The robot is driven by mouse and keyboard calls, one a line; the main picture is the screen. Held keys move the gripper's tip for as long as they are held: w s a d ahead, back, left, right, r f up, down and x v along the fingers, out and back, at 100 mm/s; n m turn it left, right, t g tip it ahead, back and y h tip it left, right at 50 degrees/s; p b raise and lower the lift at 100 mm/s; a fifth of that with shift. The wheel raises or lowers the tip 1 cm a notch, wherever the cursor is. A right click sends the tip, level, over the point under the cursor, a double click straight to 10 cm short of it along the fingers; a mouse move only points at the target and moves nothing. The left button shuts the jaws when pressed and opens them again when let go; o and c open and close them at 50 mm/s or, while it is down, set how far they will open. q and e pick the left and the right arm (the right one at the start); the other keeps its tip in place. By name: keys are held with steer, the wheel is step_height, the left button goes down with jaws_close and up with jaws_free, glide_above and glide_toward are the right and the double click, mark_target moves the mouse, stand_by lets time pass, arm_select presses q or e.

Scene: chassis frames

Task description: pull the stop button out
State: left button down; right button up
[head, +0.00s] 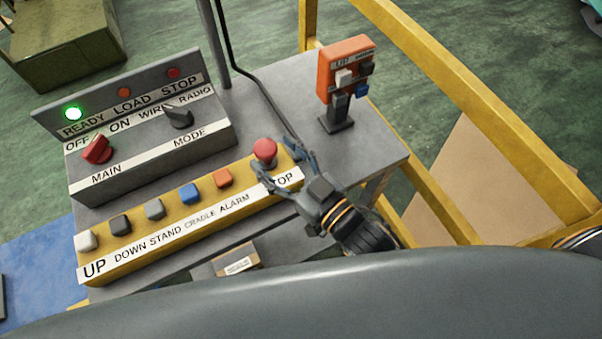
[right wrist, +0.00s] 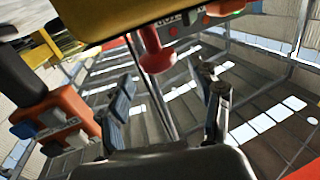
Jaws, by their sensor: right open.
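The stop button (head: 265,150) is a red mushroom knob at the right end of the yellow control box (head: 150,222), above the partly covered STOP label. In the right wrist view the stop button (right wrist: 157,55) shows its red head and stem, near the top between the finger directions. My right gripper (head: 274,157) is open, with one finger on either side of the button in the head view. In the right wrist view the space between the right gripper's fingers (right wrist: 166,90) is empty, with the button above it. I cannot tell whether they touch. My left gripper is out of view.
A grey switch panel (head: 150,150) with a lit green READY lamp (head: 73,113) stands behind the yellow box. An orange pendant (head: 346,68) stands on the grey table (head: 385,155) at the right. Yellow rails (head: 450,75) run beyond. Several other buttons line the yellow box.

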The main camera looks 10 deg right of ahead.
steer(key=v, duration=0.8)
steer(key=shift+s, duration=0.15)
